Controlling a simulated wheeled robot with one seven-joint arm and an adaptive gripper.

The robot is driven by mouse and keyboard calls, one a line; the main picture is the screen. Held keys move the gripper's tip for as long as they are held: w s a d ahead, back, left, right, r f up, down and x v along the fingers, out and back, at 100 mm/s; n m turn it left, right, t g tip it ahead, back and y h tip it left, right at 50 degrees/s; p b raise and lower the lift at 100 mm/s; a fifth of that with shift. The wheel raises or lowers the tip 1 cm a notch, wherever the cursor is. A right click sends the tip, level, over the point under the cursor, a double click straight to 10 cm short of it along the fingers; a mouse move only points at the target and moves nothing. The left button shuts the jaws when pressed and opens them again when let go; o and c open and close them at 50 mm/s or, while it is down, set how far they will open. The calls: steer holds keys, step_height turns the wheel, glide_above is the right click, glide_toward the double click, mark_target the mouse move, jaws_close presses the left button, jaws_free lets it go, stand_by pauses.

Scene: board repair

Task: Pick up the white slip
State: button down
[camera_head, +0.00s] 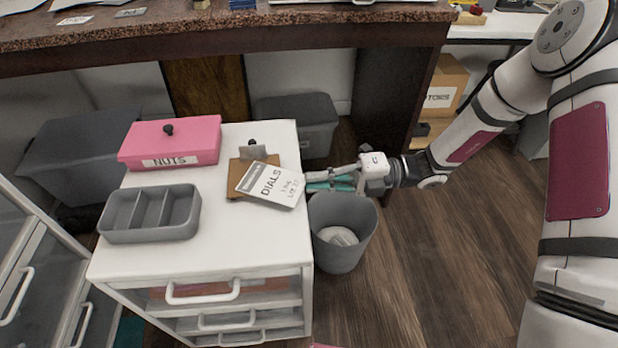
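A white slip (271,184) marked "DIALS", with smaller writing and a grey strip along its left side, is at the right edge of the white cabinet top (240,230). It overlaps a brown clipboard (238,167) with a metal clip. My gripper (308,182) reaches in from the right, above a grey bin, with its fingertips at the slip's right edge.
A pink box (170,141) labelled "NUTS" and a grey divided tray (150,213) stand on the cabinet top. The grey bin (341,245) with something pale inside stands right of the cabinet. A granite-edged counter (220,28) runs behind. Wooden floor at right is clear.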

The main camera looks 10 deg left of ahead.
step_height(320, 180, up, 2)
steer(key=p, duration=0.2)
steer(key=shift+r+p, duration=0.25)
steer(key=shift+p, duration=0.15)
steer(key=w+d+r+p, duration=0.2)
steer(key=d, duration=0.4)
steer(key=w+d+r+p, duration=0.2)
steer(key=d+r+p, duration=0.1)
steer(key=d, duration=0.4)
steer(key=shift+d, duration=0.25)
